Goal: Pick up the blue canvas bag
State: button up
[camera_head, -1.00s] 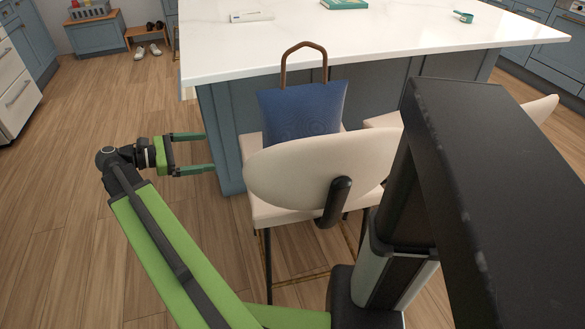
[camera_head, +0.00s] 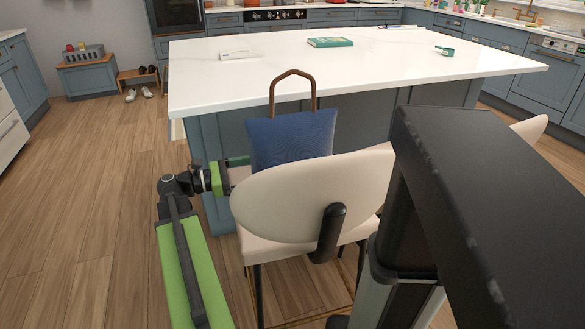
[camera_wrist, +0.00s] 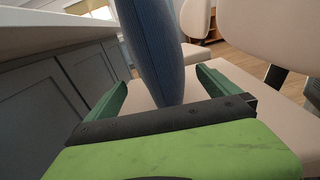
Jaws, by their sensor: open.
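The blue canvas bag (camera_head: 292,138) stands upright on the seat of a cream chair, with its brown handle (camera_head: 292,76) looping up above the chair back. In the head view the chair back hides the bag's lower part. My gripper (camera_head: 240,170) is at the left side of the chair, and its fingertips are partly hidden behind the chair back. In the wrist view the bag (camera_wrist: 152,45) rises edge-on ahead, roughly between the two green fingers of my open gripper (camera_wrist: 162,85). I see no clear contact between fingers and bag.
The cream chair back (camera_head: 310,195) stands close to my gripper. The white island top (camera_head: 370,65) overhangs just behind the bag, with a green book (camera_head: 330,42) on it. A second chair (camera_head: 528,130) is to the right. Open wood floor (camera_head: 90,190) lies to the left.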

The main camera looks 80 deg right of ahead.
aim_at(272, 137)
jog(key=shift+x, duration=2.9)
jog(key=shift+r, duration=0.2)
jog(key=c, duration=2)
jog(key=shift+r+p, duration=0.15)
jog(key=shift+p, duration=0.15)
notch_tip(272, 137, up, 10)
jog(key=p, duration=1)
